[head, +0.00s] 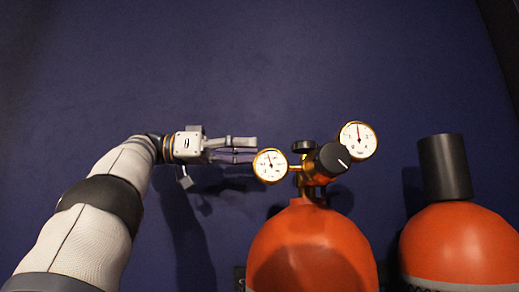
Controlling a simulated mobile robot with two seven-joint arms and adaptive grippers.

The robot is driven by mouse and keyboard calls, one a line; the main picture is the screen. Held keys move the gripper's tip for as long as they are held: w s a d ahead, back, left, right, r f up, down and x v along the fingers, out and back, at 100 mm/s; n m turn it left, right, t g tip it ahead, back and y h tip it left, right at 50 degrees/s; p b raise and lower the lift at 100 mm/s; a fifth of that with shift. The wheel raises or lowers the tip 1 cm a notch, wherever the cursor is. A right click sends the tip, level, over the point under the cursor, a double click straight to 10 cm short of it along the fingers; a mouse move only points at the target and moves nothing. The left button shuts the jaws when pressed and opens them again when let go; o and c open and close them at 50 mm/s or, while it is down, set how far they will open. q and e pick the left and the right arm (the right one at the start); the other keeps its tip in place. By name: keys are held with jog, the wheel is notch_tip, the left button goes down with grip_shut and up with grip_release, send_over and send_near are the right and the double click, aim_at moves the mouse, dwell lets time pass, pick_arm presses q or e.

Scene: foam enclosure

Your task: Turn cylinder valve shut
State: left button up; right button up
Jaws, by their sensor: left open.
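An orange gas cylinder (312,245) stands upright at centre right, with a brass regulator on top. A black knob (332,158) with a white mark faces me on the regulator, and a smaller dark knob (303,147) sits just above and left of it. A left gauge (270,166) and a right gauge (358,140) flank the knobs. My left gripper (256,149) is open and empty, its fingers pointing right, with the tips just left of the left gauge and clear of both knobs. My right gripper is not in view.
A second orange cylinder (460,245) with a dark cap (444,167) stands at the right. A dark blue wall (250,60) lies behind, carrying shadows of my arm. The space above the regulator and above my left arm is free.

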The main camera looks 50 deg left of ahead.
aim_at(293, 148)
pick_arm(q)
jog(key=w+d+n+t+y, duration=0.1)
jog(key=w+d, duration=0.1)
jog(key=w, duration=0.1)
jog(key=w+d+n+t+y, duration=0.1)
jog(key=w+d+y, duration=0.1)
jog(key=w+d, duration=0.1)
jog(key=w+d+n+t+y, duration=0.1)
jog(key=w+d, duration=0.2)
jog(key=shift+n+y, duration=0.3)
jog(key=c, duration=1.2)
